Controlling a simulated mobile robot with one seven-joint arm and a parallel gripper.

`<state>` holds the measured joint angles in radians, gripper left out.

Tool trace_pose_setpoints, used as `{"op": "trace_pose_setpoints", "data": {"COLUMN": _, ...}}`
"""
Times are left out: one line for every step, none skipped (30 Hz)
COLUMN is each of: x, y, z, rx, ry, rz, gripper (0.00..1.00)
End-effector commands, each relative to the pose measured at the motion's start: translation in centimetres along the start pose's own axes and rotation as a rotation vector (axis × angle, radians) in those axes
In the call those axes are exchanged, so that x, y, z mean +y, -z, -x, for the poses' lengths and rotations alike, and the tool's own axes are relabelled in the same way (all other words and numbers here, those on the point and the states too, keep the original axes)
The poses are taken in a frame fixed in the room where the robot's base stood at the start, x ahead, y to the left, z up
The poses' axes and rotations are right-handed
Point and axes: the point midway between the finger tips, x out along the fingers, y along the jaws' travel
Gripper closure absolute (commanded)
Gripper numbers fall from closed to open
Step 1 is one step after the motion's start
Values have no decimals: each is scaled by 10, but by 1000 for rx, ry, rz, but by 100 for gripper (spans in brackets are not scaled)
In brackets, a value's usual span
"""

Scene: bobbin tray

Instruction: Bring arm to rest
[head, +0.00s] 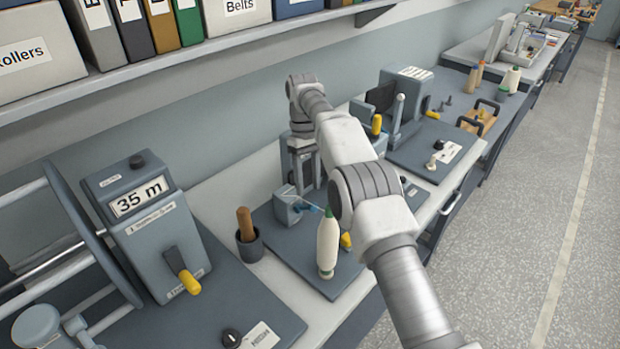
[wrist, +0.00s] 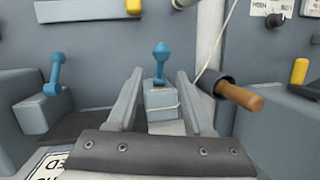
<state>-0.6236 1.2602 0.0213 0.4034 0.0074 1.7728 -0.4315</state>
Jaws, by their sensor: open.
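My gripper (wrist: 160,76) is open in the wrist view, its two grey fingers apart with nothing held between them. A blue lever (wrist: 160,60) on a small grey block (wrist: 162,102) shows beyond and between the fingers; I cannot tell how far apart they are in depth. In the head view my arm reaches over the bench and bends down at its far end; the fingertips are hard to make out there. A grey block with a blue lever (head: 287,208) stands on the dark base plate below the wrist.
A cream cone with a green tip (head: 328,248) stands upright at the plate's front. A wooden handle (head: 245,222) leans in a dark cup (head: 249,247) to the left. The "35 m" counter machine (head: 150,230) stands further left. A shelf (head: 200,52) with binders runs above; the floor (head: 510,220) is clear.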

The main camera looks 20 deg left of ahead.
Motion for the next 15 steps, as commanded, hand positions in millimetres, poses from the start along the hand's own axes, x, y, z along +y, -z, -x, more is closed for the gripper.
{"op": "trace_pose_setpoints", "data": {"x": 0, "y": 0, "z": 0, "rx": 0, "ry": 0, "rz": 0, "gripper": 49}}
{"op": "trace_pose_setpoints", "data": {"x": 0, "y": 0, "z": 0, "rx": 0, "ry": 0, "rz": 0, "gripper": 49}}
{"op": "trace_pose_setpoints", "data": {"x": 0, "y": 0, "z": 0, "rx": 0, "ry": 0, "rz": 0, "gripper": 49}}
{"op": "trace_pose_setpoints", "data": {"x": 0, "y": 0, "z": 0, "rx": 0, "ry": 0, "rz": 0, "gripper": 49}}
{"op": "trace_pose_setpoints", "data": {"x": 0, "y": 0, "z": 1, "rx": 1, "ry": 0, "rz": -1, "gripper": 49}}
{"op": "trace_pose_setpoints", "data": {"x": 1, "y": -1, "z": 2, "rx": 3, "ry": -1, "rz": -3, "gripper": 49}}
{"op": "trace_pose_setpoints", "data": {"x": 2, "y": -2, "z": 4, "rx": 6, "ry": -2, "rz": -6, "gripper": 49}}
{"op": "trace_pose_setpoints", "data": {"x": 3, "y": -3, "z": 7, "rx": 9, "ry": -3, "rz": -10, "gripper": 49}}
{"op": "trace_pose_setpoints", "data": {"x": 5, "y": -6, "z": 13, "rx": 16, "ry": -5, "rz": -17, "gripper": 49}}
{"op": "trace_pose_setpoints", "data": {"x": 7, "y": -9, "z": 18, "rx": 23, "ry": -7, "rz": -25, "gripper": 49}}
{"op": "trace_pose_setpoints", "data": {"x": 9, "y": -12, "z": 23, "rx": 30, "ry": -9, "rz": -34, "gripper": 49}}
{"op": "trace_pose_setpoints", "data": {"x": 13, "y": -18, "z": 32, "rx": 40, "ry": -12, "rz": -49, "gripper": 49}}
{"op": "trace_pose_setpoints", "data": {"x": 16, "y": -22, "z": 39, "rx": 50, "ry": -14, "rz": -62, "gripper": 49}}
{"op": "trace_pose_setpoints", "data": {"x": 18, "y": -27, "z": 46, "rx": 60, "ry": -17, "rz": -75, "gripper": 49}}
{"op": "trace_pose_setpoints", "data": {"x": 22, "y": -35, "z": 56, "rx": 73, "ry": -21, "rz": -92, "gripper": 49}}
